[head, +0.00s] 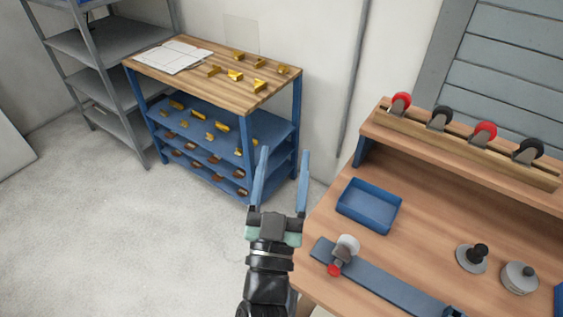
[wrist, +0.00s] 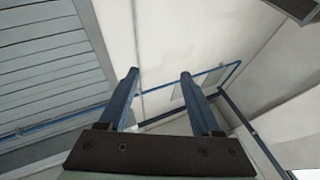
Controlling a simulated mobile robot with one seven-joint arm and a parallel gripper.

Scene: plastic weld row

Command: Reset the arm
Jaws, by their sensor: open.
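My gripper (head: 284,180) is raised in the middle of the head view, with its two blue fingers spread apart and pointing up and away from me. It is open and nothing is between the fingers. In the head view it overlaps the gap between the blue-framed shelf unit (head: 247,128) and the wooden workbench (head: 318,222). In the wrist view the gripper (wrist: 158,80) also shows open and empty, facing a pale wall (wrist: 160,40) and a grey slatted panel (wrist: 45,50).
The workbench at right carries a blue tray (head: 369,205), a blue rail (head: 385,280) with a red-and-white part (head: 342,253), and round grey parts (head: 472,257). A wooden rack (head: 460,147) holds red and black wheels. Grey shelving (head: 85,45) stands back left. Floor at left is clear.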

